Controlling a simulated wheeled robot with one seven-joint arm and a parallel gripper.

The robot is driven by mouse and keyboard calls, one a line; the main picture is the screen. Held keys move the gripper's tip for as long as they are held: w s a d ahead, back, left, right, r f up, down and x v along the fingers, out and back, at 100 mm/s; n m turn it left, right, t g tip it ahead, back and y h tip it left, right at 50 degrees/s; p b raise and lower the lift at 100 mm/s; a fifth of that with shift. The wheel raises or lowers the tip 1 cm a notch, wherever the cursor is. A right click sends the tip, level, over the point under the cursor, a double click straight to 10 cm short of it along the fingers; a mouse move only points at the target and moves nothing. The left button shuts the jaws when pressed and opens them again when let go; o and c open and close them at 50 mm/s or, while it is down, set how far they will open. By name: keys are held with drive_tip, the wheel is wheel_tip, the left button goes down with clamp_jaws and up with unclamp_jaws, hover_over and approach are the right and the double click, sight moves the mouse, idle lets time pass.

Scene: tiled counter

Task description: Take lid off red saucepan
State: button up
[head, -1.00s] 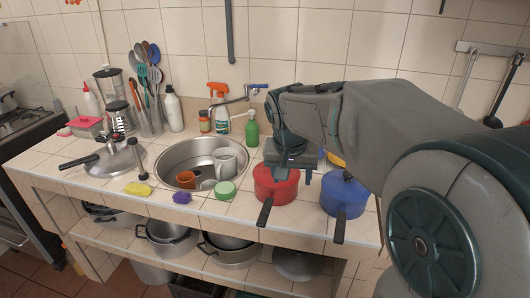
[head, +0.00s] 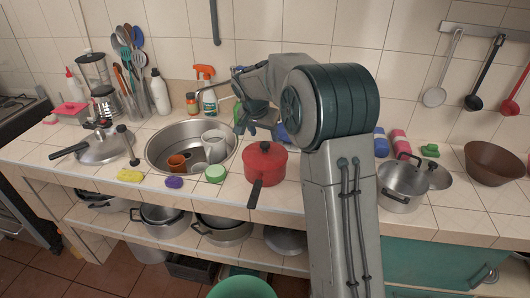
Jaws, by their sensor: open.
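The red saucepan (head: 262,173) stands on the tiled counter, right of the sink, with its dark handle pointing toward the front edge. Its red lid (head: 256,152) sits on top, with a small dark knob near the middle. My gripper (head: 262,132) is open and empty. In the head view it appears just behind and above the saucepan, near the back of the counter, apart from the lid. My arm hides the counter right of the saucepan.
The sink (head: 165,148) holds a white mug and an orange cup. A steel pot (head: 402,180) and a brown bowl (head: 494,163) stand at right. A spray bottle (head: 208,98) stands behind the sink.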

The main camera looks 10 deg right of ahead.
sight(264, 144)
drive_tip(key=shift+a+p+x, duration=0.2)
drive_tip(key=shift+p+x, duration=0.35)
drive_tip(key=shift+x, duration=1.05)
drive_tip(key=shift+a+p+x, duration=0.15)
drive_tip(key=shift+p+x, duration=0.4)
drive_tip(key=shift+x, duration=1.05)
drive_tip(key=c, duration=1.1)
